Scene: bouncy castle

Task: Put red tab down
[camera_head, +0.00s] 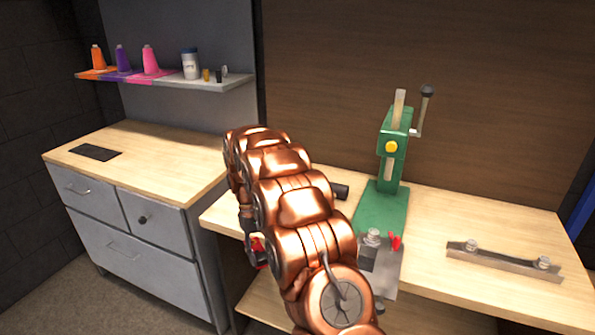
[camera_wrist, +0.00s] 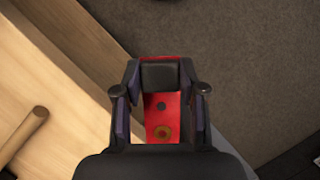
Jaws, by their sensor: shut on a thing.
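The red tab (camera_wrist: 152,116) is held between the two fingers of my gripper (camera_wrist: 160,95) in the wrist view. It is a flat red piece with a dark round spot and a brass-coloured ring near its lower end; a dark block covers part of its upper end. In the head view a bit of red (camera_head: 258,250) shows left of my copper-coloured arm, in front of the workbench's left end. My arm hides most of my gripper there. In the wrist view grey-brown floor lies beyond the tab.
The wooden workbench (camera_head: 452,215) carries a green press (camera_head: 383,205), a metal plate (camera_head: 385,283) with a small red piece (camera_head: 395,241), and a metal bar (camera_head: 503,262) with knobs. A grey drawer cabinet (camera_head: 130,262) stands left, its top mostly clear. A shelf (camera_head: 190,84) holds thread spools.

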